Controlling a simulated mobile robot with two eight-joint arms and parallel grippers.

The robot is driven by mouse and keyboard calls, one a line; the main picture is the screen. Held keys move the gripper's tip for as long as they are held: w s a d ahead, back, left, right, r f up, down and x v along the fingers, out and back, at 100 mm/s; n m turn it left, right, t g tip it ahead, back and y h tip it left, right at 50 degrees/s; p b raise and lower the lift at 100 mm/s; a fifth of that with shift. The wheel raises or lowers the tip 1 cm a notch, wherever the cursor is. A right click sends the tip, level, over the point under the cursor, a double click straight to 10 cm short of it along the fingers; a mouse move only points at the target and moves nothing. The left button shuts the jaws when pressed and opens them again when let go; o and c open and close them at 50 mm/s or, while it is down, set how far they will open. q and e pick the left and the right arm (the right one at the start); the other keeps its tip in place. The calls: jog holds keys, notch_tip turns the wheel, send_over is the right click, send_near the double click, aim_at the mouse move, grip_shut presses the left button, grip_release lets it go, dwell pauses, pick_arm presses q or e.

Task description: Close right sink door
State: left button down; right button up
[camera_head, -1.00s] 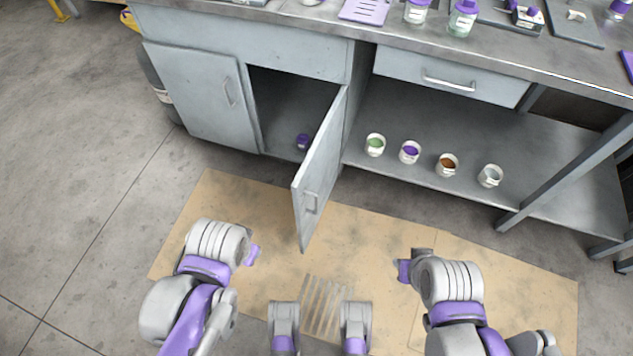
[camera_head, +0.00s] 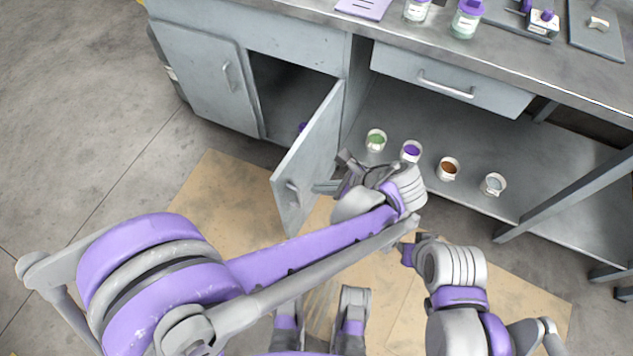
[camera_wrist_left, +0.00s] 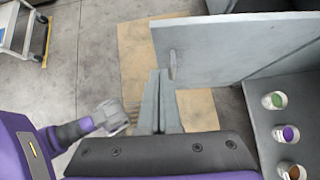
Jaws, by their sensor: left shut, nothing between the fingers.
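The right sink door (camera_head: 312,150) is a grey panel that stands wide open, swung out from the cabinet. Its outer face with a bar handle (camera_head: 292,192) is turned to the right. My left gripper (camera_head: 318,187) is on that outer side, fingers pointing at the door near the handle. In the left wrist view its fingers (camera_wrist_left: 161,78) are shut and empty, just below the door (camera_wrist_left: 235,45) and its handle (camera_wrist_left: 172,64). I cannot tell whether they touch the door. My right gripper (camera_head: 407,254) is folded low at the right; its jaws do not show clearly.
The left cabinet door (camera_head: 205,75) is closed. Several cups, one with purple contents (camera_head: 411,151), stand on the lower shelf (camera_head: 470,130) close to my left wrist. A table leg (camera_head: 570,190) slants at the right. The cabinet opening (camera_head: 285,95) is partly visible.

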aim_at(279, 182)
pick_arm(q)
jog(key=shift+w+a+f+b, duration=0.35)
jog(key=shift+w+a+f, duration=0.4)
jog(key=shift+a, duration=0.7)
jog(key=shift+w+a+f+b, duration=0.35)
jog(key=shift+w+a+f, duration=0.15)
jog(key=shift+a+f, duration=0.8)
jog(key=shift+w+a+f+b, duration=0.35)
jog(key=shift+w+a+f, duration=0.3)
jog(key=shift+a, duration=0.95)
jog(key=shift+a, duration=0.1)
